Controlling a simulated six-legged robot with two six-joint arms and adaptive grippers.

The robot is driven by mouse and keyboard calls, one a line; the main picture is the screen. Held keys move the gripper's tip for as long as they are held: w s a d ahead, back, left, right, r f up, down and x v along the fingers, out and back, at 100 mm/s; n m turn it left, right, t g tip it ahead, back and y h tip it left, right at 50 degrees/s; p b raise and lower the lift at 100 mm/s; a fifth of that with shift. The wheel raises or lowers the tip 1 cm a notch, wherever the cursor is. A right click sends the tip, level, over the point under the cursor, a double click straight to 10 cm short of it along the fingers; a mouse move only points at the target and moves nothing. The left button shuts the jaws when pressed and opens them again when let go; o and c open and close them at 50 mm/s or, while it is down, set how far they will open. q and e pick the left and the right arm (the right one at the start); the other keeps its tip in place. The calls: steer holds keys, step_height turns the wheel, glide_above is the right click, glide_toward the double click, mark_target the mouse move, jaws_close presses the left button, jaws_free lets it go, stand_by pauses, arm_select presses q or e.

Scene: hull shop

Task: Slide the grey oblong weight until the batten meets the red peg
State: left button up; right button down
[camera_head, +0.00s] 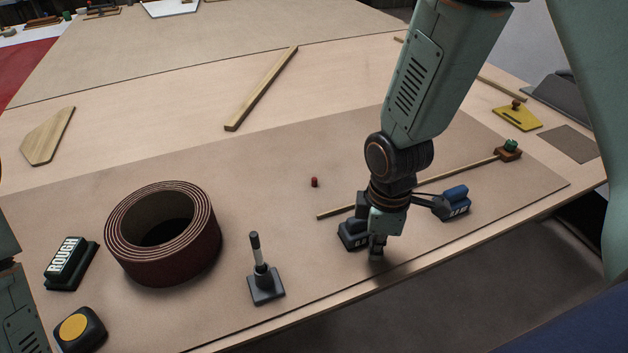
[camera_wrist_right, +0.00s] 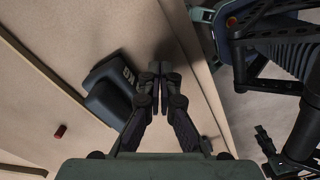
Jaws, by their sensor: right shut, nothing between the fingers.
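The grey oblong weight (camera_head: 352,235) is dark with a white label and stands at the batten's near side, partly hidden behind my right gripper. It also shows in the right wrist view (camera_wrist_right: 108,92). The thin wooden batten (camera_head: 338,211) runs from its free left end to a block at the right. The red peg (camera_head: 314,182) stands beyond that end, with a visible gap between them. My right gripper (camera_head: 376,252) is shut and empty, low beside the weight's right side; it also shows in the wrist view (camera_wrist_right: 158,75). I cannot tell whether they touch. My left gripper is out of view.
A blue-topped weight (camera_head: 455,203) stands right of my gripper. A green-topped block (camera_head: 508,151) is at the batten's right end. An upright post on a base (camera_head: 265,285), a brown coil (camera_head: 163,245) and a "ROUGH" block (camera_head: 70,264) lie left. The mat around the peg is clear.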

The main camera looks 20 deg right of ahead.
mark_target(361, 225)
steer(key=shift+w, duration=0.15)
steer(key=shift+w+a+p, duration=0.1)
steer(key=shift+w+p, duration=0.95)
steer(key=shift+w, duration=0.2)
steer(key=shift+w+a, duration=0.1)
steer(key=shift+w, duration=1.3)
steer(key=shift+w+a, duration=0.15)
steer(key=shift+w, duration=1.3)
steer(key=shift+w+a, duration=0.2)
steer(key=shift+w, duration=2.75)
steer(key=shift+s, duration=0.1)
steer(key=shift+s+d+r+p, duration=0.1)
steer(key=shift+s+r+p, duration=0.2)
steer(key=shift+s+p, duration=0.5)
steer(key=shift+s+r+p, duration=0.25)
steer(key=shift+s+p, duration=0.45)
steer(key=shift+p, duration=0.1)
